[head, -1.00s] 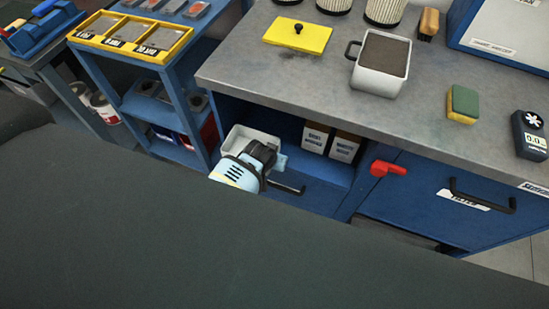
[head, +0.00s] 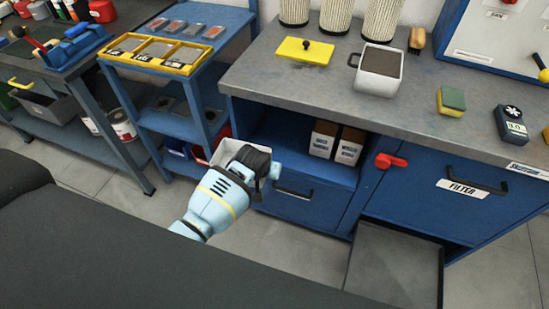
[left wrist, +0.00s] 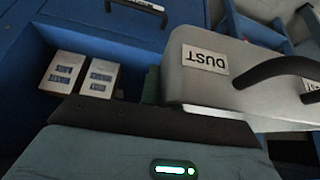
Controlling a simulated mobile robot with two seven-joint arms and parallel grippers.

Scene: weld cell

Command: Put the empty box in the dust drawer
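My left gripper (head: 262,168) is in front of the blue cabinet and appears shut on the rim of a pale empty box (head: 208,152); its fingertips are partly hidden. In the left wrist view the box (left wrist: 190,82) lies just beyond my gripper, with an upside-down DUST label and a black handle (left wrist: 275,70). The cabinet has an open bay above a blue drawer front (head: 310,212) with a black handle; no label shows on it, so I cannot tell if it is the dust drawer. My right gripper is out of view.
Two labelled cartons (head: 335,142) stand in the bay. A red lever (head: 391,161) and a FILTER front (head: 455,195) are to the right. A dark flat panel (head: 395,265) is low below. A container of dark dust (head: 379,84) stands on the bench. Floor shows at left.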

